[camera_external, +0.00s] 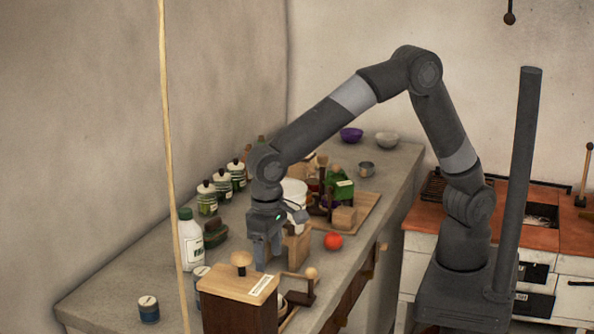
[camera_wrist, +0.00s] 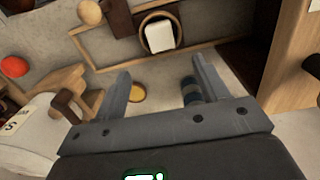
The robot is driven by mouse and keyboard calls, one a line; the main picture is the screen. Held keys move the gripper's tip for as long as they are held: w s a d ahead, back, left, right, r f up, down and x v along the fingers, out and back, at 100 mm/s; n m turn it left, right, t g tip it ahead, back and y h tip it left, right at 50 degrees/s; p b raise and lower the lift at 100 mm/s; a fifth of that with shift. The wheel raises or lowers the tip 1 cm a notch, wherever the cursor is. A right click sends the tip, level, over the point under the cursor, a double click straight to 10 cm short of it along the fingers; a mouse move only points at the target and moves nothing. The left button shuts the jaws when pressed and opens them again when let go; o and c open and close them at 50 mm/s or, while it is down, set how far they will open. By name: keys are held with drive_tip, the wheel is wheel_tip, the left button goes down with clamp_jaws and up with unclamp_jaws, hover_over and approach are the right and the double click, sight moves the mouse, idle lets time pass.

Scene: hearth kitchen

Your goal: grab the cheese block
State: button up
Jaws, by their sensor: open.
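A pale, blocky piece that looks like the cheese block (camera_wrist: 160,37) lies in a small round brown-rimmed dish (camera_wrist: 143,22) at the top of the wrist view. I cannot tell for certain that it is cheese. In the external view, that spot is mostly hidden behind the wooden box. My gripper (camera_external: 264,250) points down over the counter, left of a tan wooden piece. In the wrist view, my gripper (camera_wrist: 160,66) has its two fingers wide apart with nothing held between them. The dish lies beyond the fingertips, apart from them.
A wooden box (camera_external: 240,283) stands close in front of my gripper. A red tomato (camera_external: 333,241) lies on the counter to the right. A white bottle (camera_external: 190,241) and several jars stand left. A yellow disc (camera_wrist: 137,93) and a blue-banded jar (camera_wrist: 191,91) show between the fingers.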

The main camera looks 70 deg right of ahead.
wheel_tip(320, 180, down, 11)
drive_tip(key=shift+r, duration=0.15)
idle(0.4)
drive_tip(key=shift+c, duration=0.6)
drive_tip(key=c, duration=1)
drive_tip(key=shift+o, duration=0.2)
